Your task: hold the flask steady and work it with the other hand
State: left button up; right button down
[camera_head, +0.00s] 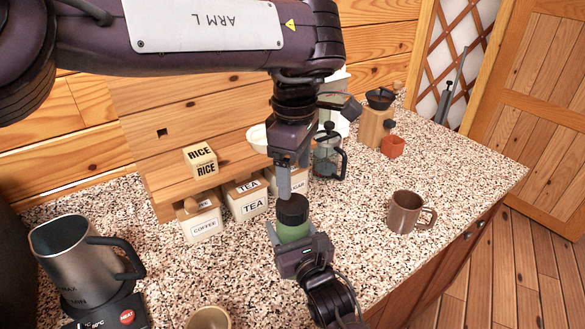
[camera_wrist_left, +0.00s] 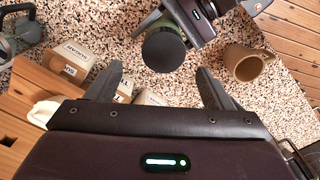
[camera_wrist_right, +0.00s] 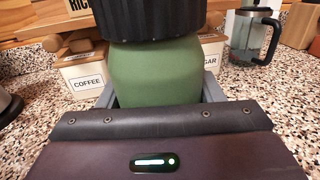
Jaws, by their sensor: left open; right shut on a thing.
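A green flask (camera_head: 292,233) with a black ribbed lid (camera_head: 292,209) stands upright on the speckled counter, near the middle of the head view. My right gripper (camera_head: 297,246) is shut around the flask's green body. The right wrist view shows the flask's body (camera_wrist_right: 155,75) between the fingers, with the lid above it. My left gripper (camera_head: 291,184) is just above the lid, pointing down. In the left wrist view its two fingers (camera_wrist_left: 160,88) are apart with nothing between them, and the lid's round top (camera_wrist_left: 163,51) lies beyond them.
A brown mug (camera_head: 405,212) stands right of the flask. Tea (camera_head: 245,198), coffee (camera_head: 200,221) and sugar boxes stand behind it by a wooden shelf. A kettle (camera_head: 78,262) is at the left, a French press (camera_head: 327,155) farther back. Counter between flask and mug is clear.

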aim_at(293, 203)
pick_arm(q)
jog(key=m, duration=0.6)
jog(key=shift+s+a+f+m, duration=0.1)
jog(key=shift+s+a+m, duration=0.1)
jog(key=shift+m, duration=0.2)
jog(key=shift+f, duration=3.9)
